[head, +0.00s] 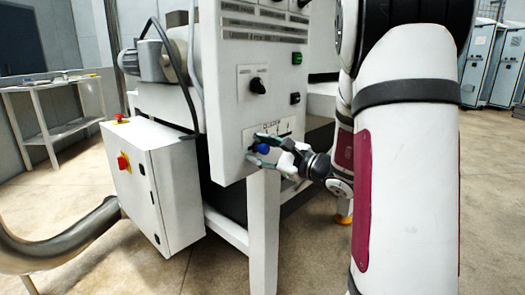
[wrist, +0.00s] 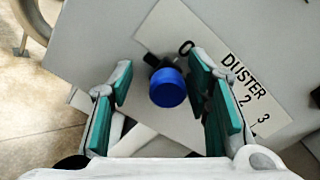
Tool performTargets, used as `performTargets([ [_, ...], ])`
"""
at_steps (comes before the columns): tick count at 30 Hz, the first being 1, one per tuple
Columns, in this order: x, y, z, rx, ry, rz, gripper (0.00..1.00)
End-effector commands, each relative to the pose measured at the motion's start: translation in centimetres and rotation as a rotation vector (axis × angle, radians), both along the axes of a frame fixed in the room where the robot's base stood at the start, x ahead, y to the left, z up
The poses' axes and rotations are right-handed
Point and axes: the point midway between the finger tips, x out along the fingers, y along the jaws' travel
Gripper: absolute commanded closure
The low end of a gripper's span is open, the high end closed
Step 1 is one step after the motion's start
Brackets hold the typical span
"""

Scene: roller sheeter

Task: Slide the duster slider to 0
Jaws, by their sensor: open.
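The duster slider has a round blue knob (wrist: 168,88) on a dark stem, and it stands out from a white label plate (wrist: 250,90) marked DUSTER with 0, 2 and 3 readable. The knob is close to the 0 end of the plate in the wrist view. In the head view the blue knob (head: 263,149) shows low on the machine's front panel. My gripper (wrist: 163,88) is open, with one green-padded finger on each side of the knob. The right finger looks very close to the knob; I cannot tell if it touches. My gripper also shows in the head view (head: 268,146).
The panel (head: 228,110) carries a black rotary knob (head: 257,86) above the duster plate and green and black buttons on the right. A white cabinet (head: 150,190) with a red switch stands at the left. A machine leg (head: 264,230) is below the panel.

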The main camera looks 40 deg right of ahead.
Motion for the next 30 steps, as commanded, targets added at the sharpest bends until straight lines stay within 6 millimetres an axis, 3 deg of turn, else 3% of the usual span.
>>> performTargets([
  [10,-1.2,-0.5,0.1,-0.002,-0.001,-0.005,0.56],
  [24,-9.9,-2.0,0.0,-0.001,0.0,-0.005,0.56],
  [30,-11.6,-2.3,0.0,-0.001,-0.001,-0.002,0.56],
])
